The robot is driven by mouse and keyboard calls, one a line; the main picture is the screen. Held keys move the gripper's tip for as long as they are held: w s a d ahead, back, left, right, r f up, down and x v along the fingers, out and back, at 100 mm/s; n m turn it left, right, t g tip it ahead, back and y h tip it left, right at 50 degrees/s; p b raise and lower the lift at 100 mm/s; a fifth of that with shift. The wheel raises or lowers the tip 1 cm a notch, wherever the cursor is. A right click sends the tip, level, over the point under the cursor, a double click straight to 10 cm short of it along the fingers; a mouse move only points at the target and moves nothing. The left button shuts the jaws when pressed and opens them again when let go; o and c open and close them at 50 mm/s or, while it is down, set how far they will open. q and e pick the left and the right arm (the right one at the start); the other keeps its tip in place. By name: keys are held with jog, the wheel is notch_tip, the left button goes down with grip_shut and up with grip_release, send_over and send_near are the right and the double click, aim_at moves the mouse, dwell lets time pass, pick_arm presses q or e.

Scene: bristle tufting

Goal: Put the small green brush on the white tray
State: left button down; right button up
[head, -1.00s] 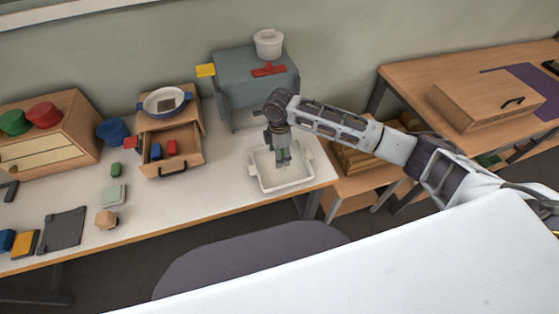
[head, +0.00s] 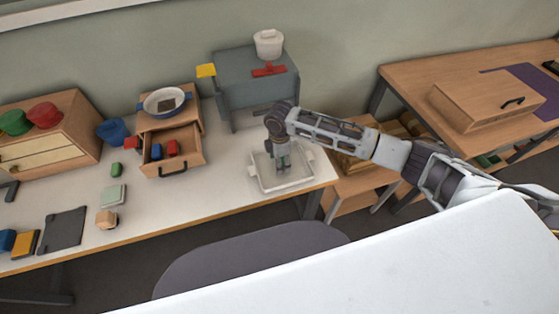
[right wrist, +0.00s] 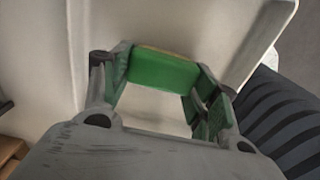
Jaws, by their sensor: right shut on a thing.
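The white tray (head: 263,182) stands at the right end of the white table. My right gripper (head: 284,166) points down over the tray's inside, its fingertips low within the rim. In the right wrist view the gripper (right wrist: 160,90) is shut on the small green brush (right wrist: 163,72), whose green block sits between the fingers. The brush's underside is hidden, and I cannot tell whether it touches the tray floor. In the head view the brush is mostly hidden by the fingers. My left gripper is not in view.
A grey stand (head: 255,80) with a red piece on top (head: 269,71) is behind the tray. An open wooden drawer (head: 172,152) holds red and blue blocks to the left. A small green block (head: 116,170) lies farther left. The table between drawer and tray is clear.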

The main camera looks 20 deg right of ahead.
jog(key=shift+f, duration=0.1)
jog(key=o, duration=1)
jog(key=shift+r, duration=6.15)
